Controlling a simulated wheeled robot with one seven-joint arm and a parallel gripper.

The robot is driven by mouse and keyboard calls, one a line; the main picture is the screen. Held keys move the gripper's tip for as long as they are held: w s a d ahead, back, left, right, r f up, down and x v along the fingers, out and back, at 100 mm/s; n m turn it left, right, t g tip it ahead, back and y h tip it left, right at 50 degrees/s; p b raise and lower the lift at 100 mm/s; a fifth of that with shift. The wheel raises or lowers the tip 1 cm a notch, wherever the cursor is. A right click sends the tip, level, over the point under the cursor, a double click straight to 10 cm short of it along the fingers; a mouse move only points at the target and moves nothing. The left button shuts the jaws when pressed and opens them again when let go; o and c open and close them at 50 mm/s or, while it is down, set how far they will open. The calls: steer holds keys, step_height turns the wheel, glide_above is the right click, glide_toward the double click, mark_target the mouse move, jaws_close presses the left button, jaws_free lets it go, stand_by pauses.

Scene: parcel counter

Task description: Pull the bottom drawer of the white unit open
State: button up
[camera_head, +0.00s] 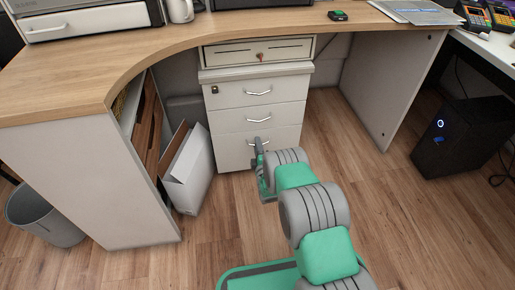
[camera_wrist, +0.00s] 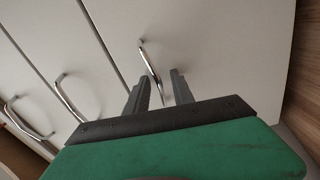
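The white drawer unit (camera_head: 258,95) stands under the wooden counter, its drawer fronts flush and closed. The bottom drawer (camera_head: 232,152) is the lowest front, with a curved metal handle partly hidden behind my gripper (camera_head: 260,158) in the head view. In the wrist view the bottom drawer's front (camera_wrist: 215,45) fills the right part, and its handle (camera_wrist: 149,62) reaches down between the two fingers of my gripper (camera_wrist: 160,90). The fingers are apart, one on each side of the handle. I see a gap between the handle and the right finger; contact with the left finger is unclear.
The upper drawers' handles (camera_wrist: 72,100) lie left in the wrist view. A white box file (camera_head: 190,170) stands on the floor left of the unit, beside the counter's side panel (camera_head: 95,180). A black computer tower (camera_head: 460,135) is at right. Wooden floor before the unit is clear.

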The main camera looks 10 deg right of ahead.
steer(key=shift+w, duration=0.1)
steer(key=shift+c, duration=0.2)
jaws_close()
stand_by(1.1)
